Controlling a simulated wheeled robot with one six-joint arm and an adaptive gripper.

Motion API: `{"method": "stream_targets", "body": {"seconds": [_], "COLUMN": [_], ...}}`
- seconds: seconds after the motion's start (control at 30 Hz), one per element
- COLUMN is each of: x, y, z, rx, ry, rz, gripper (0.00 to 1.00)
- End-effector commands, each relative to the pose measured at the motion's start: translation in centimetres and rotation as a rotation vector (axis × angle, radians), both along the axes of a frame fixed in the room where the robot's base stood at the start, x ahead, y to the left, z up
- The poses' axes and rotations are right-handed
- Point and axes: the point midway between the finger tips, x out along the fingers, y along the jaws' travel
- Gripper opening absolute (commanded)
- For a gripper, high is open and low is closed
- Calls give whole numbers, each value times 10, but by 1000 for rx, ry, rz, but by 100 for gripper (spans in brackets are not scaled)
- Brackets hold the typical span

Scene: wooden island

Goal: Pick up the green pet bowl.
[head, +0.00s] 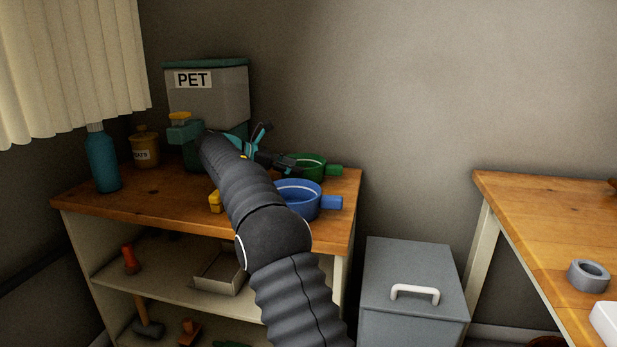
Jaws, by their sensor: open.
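The green pet bowl (314,167) stands on the wooden top of the shelf unit, near its back right, with a green tab handle pointing right. A blue bowl (306,203) with a blue tab handle stands just in front of it. My gripper (290,163) is at the left side of the green bowl, open, with dark fingers toward the bowl's rim. I cannot tell whether a finger touches the rim. My arm hides part of the worktop and the left side of the blue bowl.
A PET container (208,95), a teal bottle (102,160) and a tan jar (145,148) stand left on the worktop (155,200). A yellow item (215,202) lies beside my arm. A grey lidded bin (414,275) stands right of the unit, before another table (535,215).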

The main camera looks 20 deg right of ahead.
Motion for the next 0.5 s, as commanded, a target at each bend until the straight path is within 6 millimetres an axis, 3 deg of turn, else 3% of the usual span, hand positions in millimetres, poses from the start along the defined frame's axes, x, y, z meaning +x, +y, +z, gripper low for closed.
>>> {"method": "stream_targets", "body": {"seconds": [0.37, 0.5], "x": [1, 2], "y": [-23, -41], "z": [-10, -18], "rx": [0, 0], "ry": [0, 0], "rz": [-1, -2], "gripper": [50, 50]}}
